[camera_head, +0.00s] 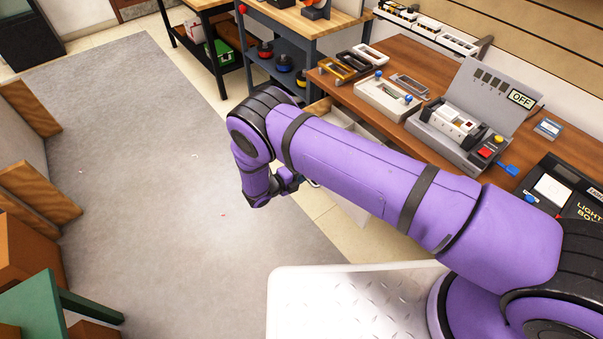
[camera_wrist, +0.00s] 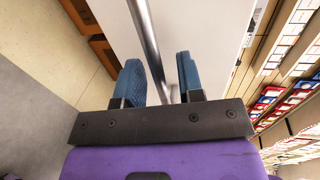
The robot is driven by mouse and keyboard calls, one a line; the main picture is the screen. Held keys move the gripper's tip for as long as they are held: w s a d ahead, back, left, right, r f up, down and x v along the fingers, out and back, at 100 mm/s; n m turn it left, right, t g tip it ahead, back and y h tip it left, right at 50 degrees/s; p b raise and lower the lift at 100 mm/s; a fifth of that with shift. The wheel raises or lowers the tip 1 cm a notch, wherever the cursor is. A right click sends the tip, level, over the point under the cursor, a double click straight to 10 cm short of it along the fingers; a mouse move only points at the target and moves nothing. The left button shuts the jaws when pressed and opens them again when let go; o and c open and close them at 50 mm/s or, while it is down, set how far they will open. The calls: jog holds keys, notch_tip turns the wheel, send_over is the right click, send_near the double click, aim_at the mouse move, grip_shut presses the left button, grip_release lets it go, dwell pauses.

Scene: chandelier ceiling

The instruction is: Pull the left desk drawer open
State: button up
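The wooden desk (camera_head: 395,62) stands at the upper right in the head view. A pale wooden edge (camera_head: 318,108), looking like part of a drawer, shows below its left end; my arm hides much of the desk front. My gripper (camera_head: 290,183) is low in front of the desk, its fingertips hard to make out there. In the wrist view my gripper (camera_wrist: 160,78) has its two blue fingers apart. A grey metal bar (camera_wrist: 147,35) runs down between them, nearer the left finger, beside a pale panel (camera_wrist: 208,35). I cannot tell whether a finger touches the bar.
Desk-top devices include a grey box marked OFF (camera_head: 490,95) and a black light box (camera_head: 568,190). A workbench (camera_head: 318,22) with shelves stands behind. The grey floor mat (camera_head: 150,150) is mostly clear. Wooden boxes (camera_head: 35,190) and a green table (camera_head: 35,305) are at left.

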jog(key=v, duration=1)
jog(key=shift+s+a, duration=0.15)
jog(key=shift+a, duration=0.15)
